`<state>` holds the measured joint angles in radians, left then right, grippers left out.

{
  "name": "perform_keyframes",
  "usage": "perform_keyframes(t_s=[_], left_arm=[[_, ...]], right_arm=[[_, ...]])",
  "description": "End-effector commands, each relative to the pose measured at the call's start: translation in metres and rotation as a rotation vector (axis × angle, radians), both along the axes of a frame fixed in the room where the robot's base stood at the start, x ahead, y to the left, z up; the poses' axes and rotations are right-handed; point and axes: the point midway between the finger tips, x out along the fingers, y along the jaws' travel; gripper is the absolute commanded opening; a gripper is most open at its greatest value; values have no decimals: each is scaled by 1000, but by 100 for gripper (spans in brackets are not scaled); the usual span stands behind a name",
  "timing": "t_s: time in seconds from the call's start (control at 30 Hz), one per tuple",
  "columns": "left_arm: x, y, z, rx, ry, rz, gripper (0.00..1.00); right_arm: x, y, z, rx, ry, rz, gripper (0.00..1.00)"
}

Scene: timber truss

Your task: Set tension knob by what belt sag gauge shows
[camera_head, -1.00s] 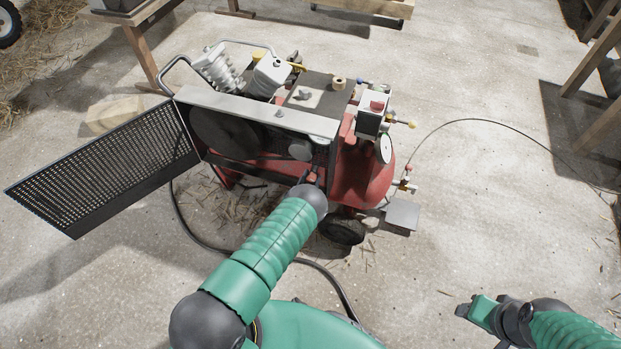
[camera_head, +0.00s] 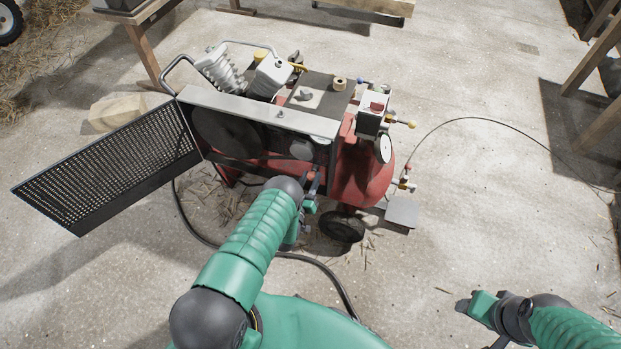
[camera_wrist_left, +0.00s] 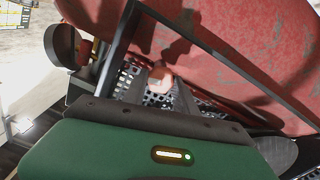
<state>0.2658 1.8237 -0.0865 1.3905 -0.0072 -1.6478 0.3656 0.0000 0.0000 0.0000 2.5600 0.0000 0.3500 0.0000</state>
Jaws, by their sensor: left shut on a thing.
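The red air compressor (camera_head: 362,178) stands on the floor, with its mesh belt guard (camera_head: 110,170) swung open to the left. The dark pulley (camera_head: 218,130) shows inside the frame. My left gripper (camera_head: 314,184) is at the lower right of the open belt bay. In the left wrist view its fingers are shut on a small pale-red knob (camera_wrist_left: 160,79), in front of a perforated plate; I take this as the tension knob. A white round dial (camera_head: 384,149) faces right; its reading is too small to tell. I cannot make out the belt sag gauge. My right gripper (camera_head: 472,304) is away at the lower right, its jaws unclear.
A black hose (camera_head: 195,232) curves on the floor around the compressor's front. A thin cable (camera_head: 480,119) runs from its right side. A wheel (camera_head: 342,227) and a grey plate (camera_head: 402,214) are at its base. Clear concrete lies to the right.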

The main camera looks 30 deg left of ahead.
Motion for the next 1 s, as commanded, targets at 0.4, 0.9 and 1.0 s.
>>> perform_keyframes(t_s=[0.4,0.9,1.0], left_arm=[[-4,-2,-7,-53,7,-3,0],[-2,-1,-3,-49,-3,-2,55],[-2,-1,-2,-48,-4,-1,55]], right_arm=[[0,0,0,0,0,0,55],[0,0,1,0,0,0,55],[0,0,1,0,0,0,55]])
